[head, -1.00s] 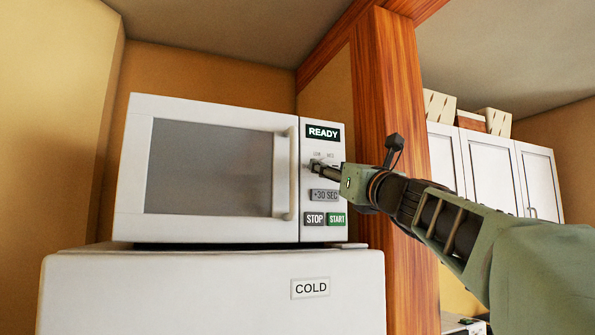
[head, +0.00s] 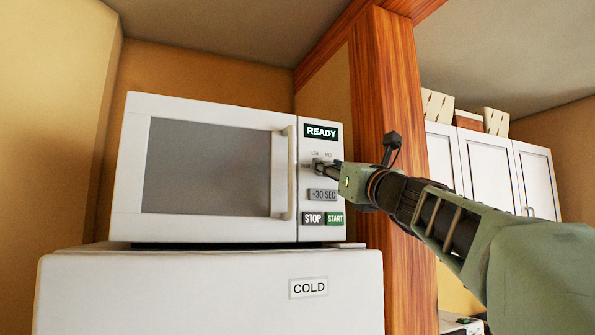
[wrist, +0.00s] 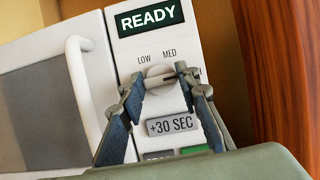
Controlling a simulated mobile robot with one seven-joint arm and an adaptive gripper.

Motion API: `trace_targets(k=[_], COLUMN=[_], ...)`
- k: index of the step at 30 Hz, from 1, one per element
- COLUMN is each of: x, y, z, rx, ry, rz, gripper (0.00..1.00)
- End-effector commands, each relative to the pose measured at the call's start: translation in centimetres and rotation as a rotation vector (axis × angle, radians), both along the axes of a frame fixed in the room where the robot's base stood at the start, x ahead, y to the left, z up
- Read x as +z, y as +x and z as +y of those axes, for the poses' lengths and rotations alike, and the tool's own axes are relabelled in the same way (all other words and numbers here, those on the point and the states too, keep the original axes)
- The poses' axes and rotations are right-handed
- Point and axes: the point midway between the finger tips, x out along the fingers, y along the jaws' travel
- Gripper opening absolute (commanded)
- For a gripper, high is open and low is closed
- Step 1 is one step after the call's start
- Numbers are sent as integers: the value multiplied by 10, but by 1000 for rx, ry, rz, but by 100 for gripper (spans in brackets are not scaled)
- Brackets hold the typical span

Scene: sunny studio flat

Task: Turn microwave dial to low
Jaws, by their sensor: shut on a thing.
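The white microwave (head: 205,170) has its door shut and its display reads READY. Its dial (wrist: 158,72) is a pale round knob below the display, with LOW at its upper left, MED above it and a partly hidden label at its right. My gripper (wrist: 160,82) is shut on the dial, one finger on each side of it. The fingers cover parts of the dial's sides, and I cannot tell for sure which label it points to. In the head view my gripper (head: 320,166) reaches the panel from the right and hides most of the dial.
The microwave stands on a white fridge (head: 200,300) labelled COLD. The +30 SEC button (wrist: 171,126) lies just below the dial, with STOP (head: 313,219) and START (head: 335,219) lower down. A wooden post (head: 385,150) stands close to the right, behind my arm.

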Motion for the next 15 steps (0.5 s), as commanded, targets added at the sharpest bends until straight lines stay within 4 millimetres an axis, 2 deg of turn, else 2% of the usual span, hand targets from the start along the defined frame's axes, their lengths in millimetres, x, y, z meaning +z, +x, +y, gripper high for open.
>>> trace_targets(k=[8,15], x=[0,1], y=[1,1], z=[-1,-2], rx=[0,1], ry=[-142,-349], rz=[-47,-114], gripper=[6,6])
